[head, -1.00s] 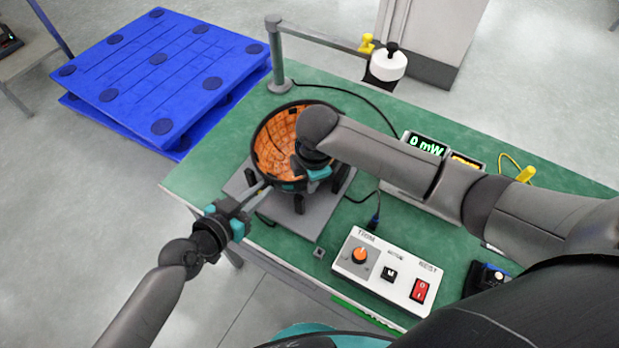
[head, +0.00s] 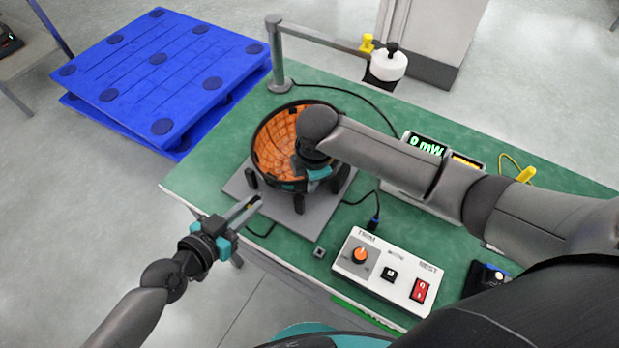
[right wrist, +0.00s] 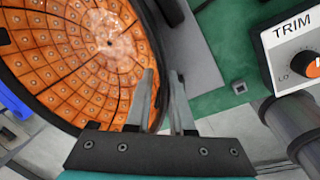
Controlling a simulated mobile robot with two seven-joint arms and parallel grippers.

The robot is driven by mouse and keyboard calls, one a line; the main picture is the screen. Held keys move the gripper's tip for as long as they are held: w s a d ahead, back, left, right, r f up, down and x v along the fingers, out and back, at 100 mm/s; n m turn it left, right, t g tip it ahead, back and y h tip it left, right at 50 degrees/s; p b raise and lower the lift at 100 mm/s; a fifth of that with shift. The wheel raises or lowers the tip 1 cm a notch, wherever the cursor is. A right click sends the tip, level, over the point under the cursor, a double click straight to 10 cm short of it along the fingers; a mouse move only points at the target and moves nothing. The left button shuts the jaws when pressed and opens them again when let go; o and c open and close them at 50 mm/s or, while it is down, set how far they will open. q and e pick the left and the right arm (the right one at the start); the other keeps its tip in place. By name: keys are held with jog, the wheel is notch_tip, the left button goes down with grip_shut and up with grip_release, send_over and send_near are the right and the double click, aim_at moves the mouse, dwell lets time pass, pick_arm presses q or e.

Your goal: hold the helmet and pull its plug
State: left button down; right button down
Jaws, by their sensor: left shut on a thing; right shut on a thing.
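The helmet (head: 275,140) is a black bowl lined inside with orange tiles, on a grey base plate (head: 322,205). My right gripper (right wrist: 162,95) is shut on the helmet's near rim, one finger inside and one outside; the orange lining (right wrist: 75,55) fills the left of the right wrist view. In the head view the right arm hides part of the helmet. My left gripper (head: 247,208) is at the table's near left edge, apart from the helmet. A small yellowish piece, apparently the plug (head: 251,206), shows between its fingers. They hide most of it.
A control box (head: 385,272) with an orange knob and red switch stands right of the plate. Behind the right arm is a meter (head: 424,145) reading 0 mW. A post with a horizontal bar (head: 320,36) stands at the back. Black cables lie on the green table (head: 215,160).

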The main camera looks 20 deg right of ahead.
pick_arm(q)
jog(key=shift+s+a, duration=0.7)
jog(key=shift+a, duration=0.05)
pick_arm(e)
jog(key=shift+s+d+f, duration=0.1)
jog(key=c, duration=0.7)
grip_release()
